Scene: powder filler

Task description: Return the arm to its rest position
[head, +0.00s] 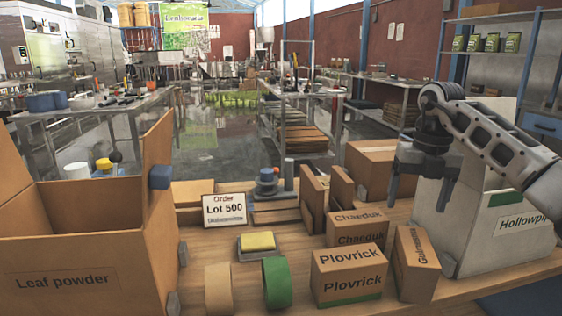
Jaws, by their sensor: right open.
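My right gripper (420,198) hangs from my right arm, which comes in from the right edge. Its two fingers point down and stand apart with nothing between them. It is above the right part of the wooden table (510,278), in front of the plain brown carton (372,165) and beside the white Hollowpi bin (475,230). It looks clear of the tabletop. My left gripper does not show.
The Leaf powder carton (75,245) stands open at left. A Lot 500 sign (224,210), yellow sponge (257,241) and tape rolls (277,283) fill the middle.

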